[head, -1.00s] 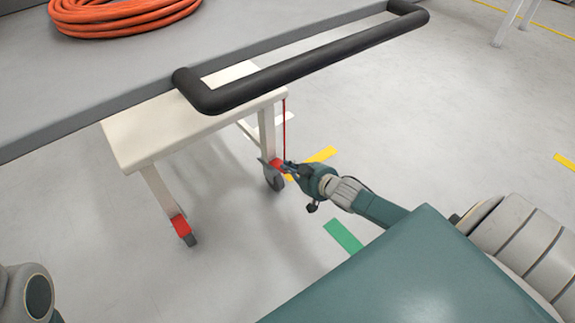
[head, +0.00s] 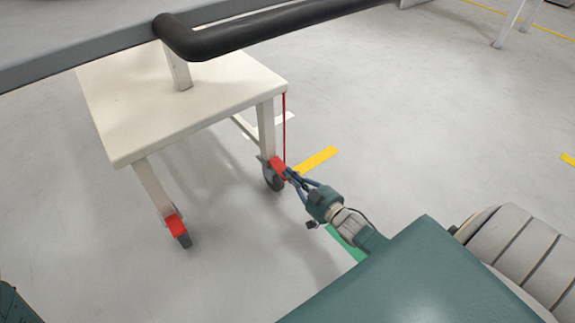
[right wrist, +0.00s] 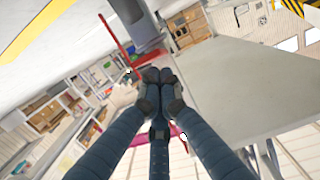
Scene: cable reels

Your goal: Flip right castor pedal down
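The right castor (head: 272,182) stands on the floor under the far leg of the white cart, with a red pedal (head: 279,165) on it. My right gripper (head: 291,173) is just right of this pedal in the head view, its tips close to it. I cannot tell whether they touch. In the right wrist view the fingers of my right gripper (right wrist: 158,76) meet at the tips with nothing visible between them. A red bar (right wrist: 113,35) and a dark grey castor part (right wrist: 147,37) lie beyond the tips. My left gripper is out of view.
The left castor has its own red pedal (head: 174,226). The white lower shelf (head: 190,105) and a black handle (head: 270,28) are above. A thin red rod (head: 284,125) rises beside the right leg.

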